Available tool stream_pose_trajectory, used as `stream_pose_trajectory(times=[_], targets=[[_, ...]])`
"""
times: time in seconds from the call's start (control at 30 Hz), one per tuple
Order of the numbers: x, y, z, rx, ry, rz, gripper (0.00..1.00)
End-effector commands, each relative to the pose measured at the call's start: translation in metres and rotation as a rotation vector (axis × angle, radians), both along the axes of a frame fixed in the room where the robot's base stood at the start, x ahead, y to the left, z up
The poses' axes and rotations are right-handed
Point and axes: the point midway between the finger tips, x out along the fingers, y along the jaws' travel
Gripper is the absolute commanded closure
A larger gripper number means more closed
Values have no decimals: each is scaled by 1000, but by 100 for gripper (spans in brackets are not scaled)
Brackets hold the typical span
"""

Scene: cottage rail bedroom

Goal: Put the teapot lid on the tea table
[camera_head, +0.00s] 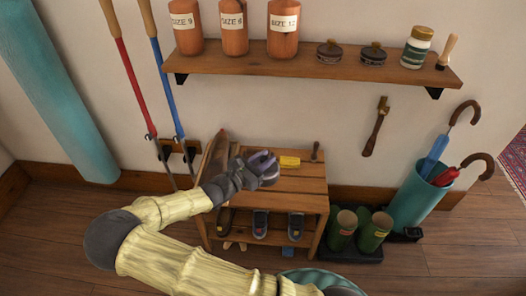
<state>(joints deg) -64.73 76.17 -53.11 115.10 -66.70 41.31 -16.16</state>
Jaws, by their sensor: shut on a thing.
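My gripper (265,167) is at the end of my arm, over the top of a low slatted wooden rack (298,187). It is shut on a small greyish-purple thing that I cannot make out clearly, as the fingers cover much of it. I cannot tell whether it is the teapot lid. No teapot and nothing clearly a tea table shows in this view.
A yellow block (290,162) lies on the rack, with shoes (260,224) below. Boots (375,232) and an umbrella stand (419,199) are to the right. A wall shelf (310,68) holds jars and tins. Two long-handled tools (171,95) lean at left.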

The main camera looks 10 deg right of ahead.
Motion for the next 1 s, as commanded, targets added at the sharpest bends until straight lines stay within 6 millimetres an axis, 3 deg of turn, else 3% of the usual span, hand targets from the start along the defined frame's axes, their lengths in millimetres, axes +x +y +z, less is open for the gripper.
stream_pose_trajectory(times=[0.03, 1.0], targets=[[-2, 0, 18, -2, 1, 5, 100], [-44, 4, 136, -3, 3, 114, 100]])
